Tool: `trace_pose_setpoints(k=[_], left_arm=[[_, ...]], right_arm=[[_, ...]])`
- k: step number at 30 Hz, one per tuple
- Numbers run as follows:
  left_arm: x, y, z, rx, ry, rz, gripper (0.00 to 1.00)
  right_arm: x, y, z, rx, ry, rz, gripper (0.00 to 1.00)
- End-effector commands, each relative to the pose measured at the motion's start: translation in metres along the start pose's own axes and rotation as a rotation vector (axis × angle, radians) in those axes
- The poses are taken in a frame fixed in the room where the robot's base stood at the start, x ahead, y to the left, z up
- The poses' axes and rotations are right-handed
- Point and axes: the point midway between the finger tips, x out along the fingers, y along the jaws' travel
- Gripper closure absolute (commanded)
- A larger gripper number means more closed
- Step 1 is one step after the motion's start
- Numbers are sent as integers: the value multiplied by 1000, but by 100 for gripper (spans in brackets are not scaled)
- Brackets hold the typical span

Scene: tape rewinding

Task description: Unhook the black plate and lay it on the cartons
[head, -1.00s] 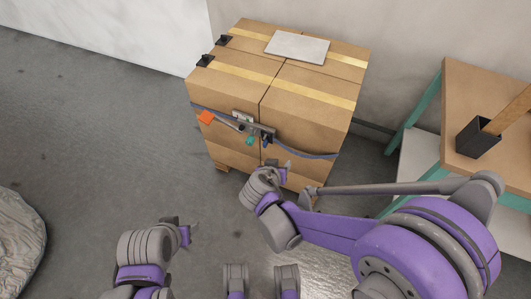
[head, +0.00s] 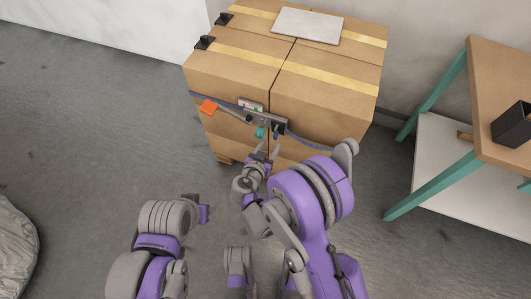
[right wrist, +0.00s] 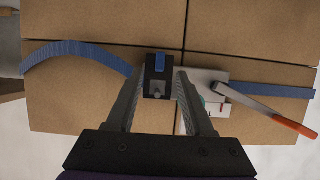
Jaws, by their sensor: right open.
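The black plate (right wrist: 159,76) is a small dark block with a short blue strap piece at its top and a grey knob. In the head view it is the dark piece (head: 278,128) at the end of the grey ratchet bar on the cartons' front. My right gripper (head: 266,152) is open just below it. In the right wrist view its fingers (right wrist: 160,95) stand on either side of the plate; I cannot tell whether they touch it. The cartons (head: 325,105) are stacked and strapped. My left gripper (head: 203,214) hangs over the floor; its jaws are unclear.
A blue strap (head: 310,144) runs around the cartons, with an orange-tipped handle (head: 208,106) at the left. A pale sheet (head: 308,25) and two black corner pieces (head: 204,43) are on top. A workbench (head: 490,110) stands at the right.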

Motion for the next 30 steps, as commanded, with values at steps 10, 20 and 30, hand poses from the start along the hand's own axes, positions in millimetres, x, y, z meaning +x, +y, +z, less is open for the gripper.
trace_pose_setpoints(k=[10,20,30], left_arm=[[8,0,2,0,-3,0,50],[8,0,2,0,-3,0,50],[8,0,2,0,-3,0,50]], right_arm=[[46,0,1,1,-1,2,48],[51,0,0,0,-1,0,48],[50,0,0,0,-1,0,100]])
